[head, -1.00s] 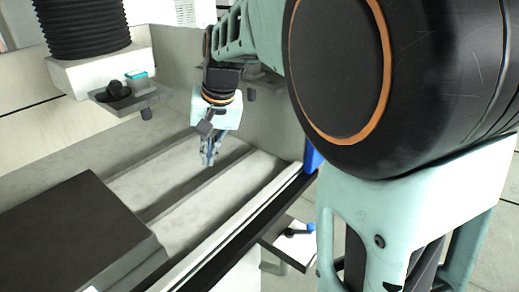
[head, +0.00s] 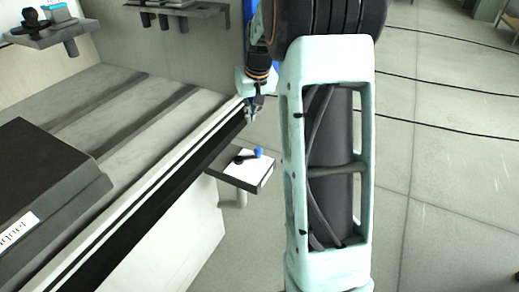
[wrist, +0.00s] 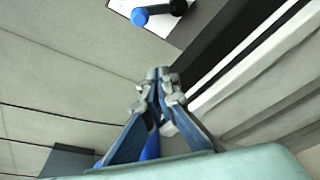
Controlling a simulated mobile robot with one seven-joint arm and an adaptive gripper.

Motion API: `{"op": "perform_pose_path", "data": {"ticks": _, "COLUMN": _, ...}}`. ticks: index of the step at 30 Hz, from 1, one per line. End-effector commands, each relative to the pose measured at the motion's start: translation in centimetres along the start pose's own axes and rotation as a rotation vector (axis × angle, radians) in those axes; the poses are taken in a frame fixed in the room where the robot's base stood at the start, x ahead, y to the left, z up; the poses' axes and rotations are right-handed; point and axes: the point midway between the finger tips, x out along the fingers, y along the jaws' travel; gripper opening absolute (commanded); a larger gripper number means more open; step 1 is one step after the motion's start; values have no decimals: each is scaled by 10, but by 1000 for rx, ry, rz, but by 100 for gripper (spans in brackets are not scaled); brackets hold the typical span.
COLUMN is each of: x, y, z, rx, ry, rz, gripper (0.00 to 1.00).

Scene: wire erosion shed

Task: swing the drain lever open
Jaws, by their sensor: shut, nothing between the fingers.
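The drain lever (head: 247,157) is a short black bar with a blue knob at its right end. It lies on the white top of a small bracket box (head: 243,178) on the outside of the machine's front wall. The lever also shows at the top of the wrist view (wrist: 158,11), knob to the left. My gripper (head: 250,117) is above and behind the lever, near the machine's front rim, apart from the lever. In the wrist view the fingertips (wrist: 161,80) are together with nothing between them.
The front rim (head: 150,188), with white and black strips, runs beside the lever box. A dark block (head: 45,190) lies on the machine bed. Shelves (head: 185,10) hang on the back wall. The floor (head: 450,170) to the right is open.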

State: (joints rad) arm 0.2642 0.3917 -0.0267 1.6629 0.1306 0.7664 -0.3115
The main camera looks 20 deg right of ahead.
Motion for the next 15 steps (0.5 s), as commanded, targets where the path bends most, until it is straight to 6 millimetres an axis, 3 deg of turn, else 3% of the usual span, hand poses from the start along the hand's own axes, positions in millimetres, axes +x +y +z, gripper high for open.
{"op": "perform_pose_path", "data": {"ticks": 4, "x": 8, "y": 12, "z": 2, "rx": -2, "ry": 3, "rz": 4, "gripper": 0}}
{"op": "perform_pose_path", "data": {"ticks": 15, "x": 9, "y": 14, "z": 1, "rx": -2, "ry": 4, "rz": 5, "gripper": 0}}
